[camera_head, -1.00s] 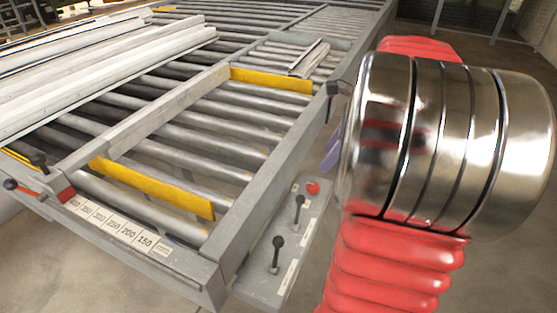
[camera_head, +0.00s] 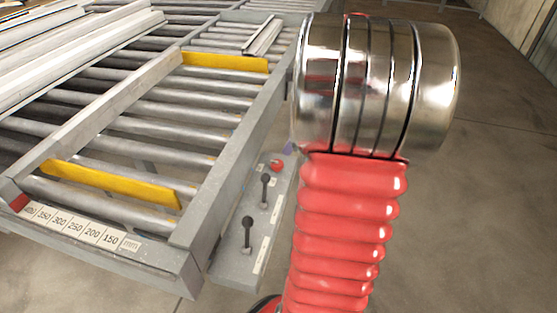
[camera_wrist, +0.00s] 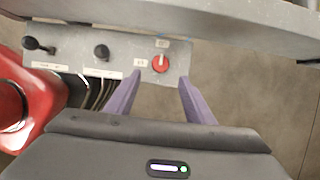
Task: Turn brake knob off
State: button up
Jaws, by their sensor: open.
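The brake knob is a round red knob (camera_wrist: 160,64) on a grey control panel (camera_wrist: 75,48) at the side of the roller bench. Small white labels sit above it and to its left; their text and the knob's exact setting are too small to read. It also shows in the head view (camera_head: 277,166). My gripper (camera_wrist: 160,76) is open, with one purple finger on each side below the knob in the wrist view. Nothing is between the fingers, and they appear apart from the knob. In the head view my arm hides most of the gripper.
Two black levers (camera_head: 265,190) (camera_head: 247,234) stand on the same panel. The roller bench (camera_head: 190,118) with yellow clamp bars (camera_head: 110,183) fills the left. Grey profiles (camera_head: 70,60) lie on its far-left part. The floor at right is clear.

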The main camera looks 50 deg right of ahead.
aim_at(278, 162)
jog(key=x, duration=0.9)
jog(key=shift+a+f, duration=0.1)
jog(key=shift+f, duration=0.2)
jog(key=shift+c, duration=0.7)
